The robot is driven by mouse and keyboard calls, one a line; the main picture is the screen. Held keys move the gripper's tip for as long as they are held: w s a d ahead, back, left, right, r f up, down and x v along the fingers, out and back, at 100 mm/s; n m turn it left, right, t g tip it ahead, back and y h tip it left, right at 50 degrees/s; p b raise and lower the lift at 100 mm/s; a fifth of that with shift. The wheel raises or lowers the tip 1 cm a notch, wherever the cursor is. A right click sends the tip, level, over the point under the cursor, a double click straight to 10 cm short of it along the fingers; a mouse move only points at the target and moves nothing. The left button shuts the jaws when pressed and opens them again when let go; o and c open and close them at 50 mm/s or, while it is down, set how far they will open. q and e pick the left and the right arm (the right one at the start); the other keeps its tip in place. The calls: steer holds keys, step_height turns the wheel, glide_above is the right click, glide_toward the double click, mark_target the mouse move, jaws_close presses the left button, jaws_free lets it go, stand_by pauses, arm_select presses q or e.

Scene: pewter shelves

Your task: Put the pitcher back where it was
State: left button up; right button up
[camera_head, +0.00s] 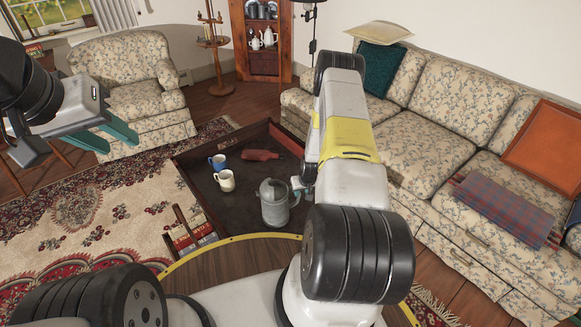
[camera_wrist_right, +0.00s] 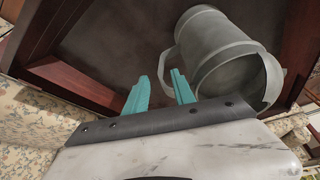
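The grey metal pitcher (camera_head: 274,204) stands on the dark wooden table near its front edge. In the right wrist view the pitcher (camera_wrist_right: 215,55) appears tilted, with its handle facing my right gripper. My right gripper (camera_wrist_right: 161,88) is open, its teal fingers apart at the pitcher's handle. The handle's curve is around the gap between the fingertips; I cannot tell whether they touch. In the head view my right arm hides most of that gripper. My left gripper (camera_head: 112,139) is open and empty, raised at the left in front of the floral armchair.
The low table (camera_head: 222,152) has a raised rim. On it are a blue mug (camera_head: 218,162), a cream mug (camera_head: 225,181) and a red-brown bottle-like object (camera_head: 261,155) lying down. A floral sofa (camera_head: 440,110) stands right; an armchair (camera_head: 130,80) stands at the back left.

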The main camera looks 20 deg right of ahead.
steer(key=s+a+r, duration=0.1)
steer(key=a+r, duration=0.1)
steer(key=r, duration=1.2)
steer(key=s+a+r+t, duration=0.1)
steer(key=s+a+r, duration=0.15)
steer(key=r, duration=1.05)
steer(key=s+a+r, duration=0.1)
steer(key=a+r, duration=0.2)
steer(key=r, duration=1.1)
steer(key=s+a+r+y, duration=0.1)
steer(key=s+a+r, duration=0.3)
steer(key=s+r, duration=0.4)
steer(key=s+a+r+n+y, duration=0.1)
steer(key=s+a+r, duration=0.3)
steer(key=s, duration=1.2)
step_height(320, 180, up, 4)
steer(key=shift+s+r+t, duration=0.2)
steer(key=shift+s+t, duration=0.1)
steer(key=shift+s, duration=0.05)
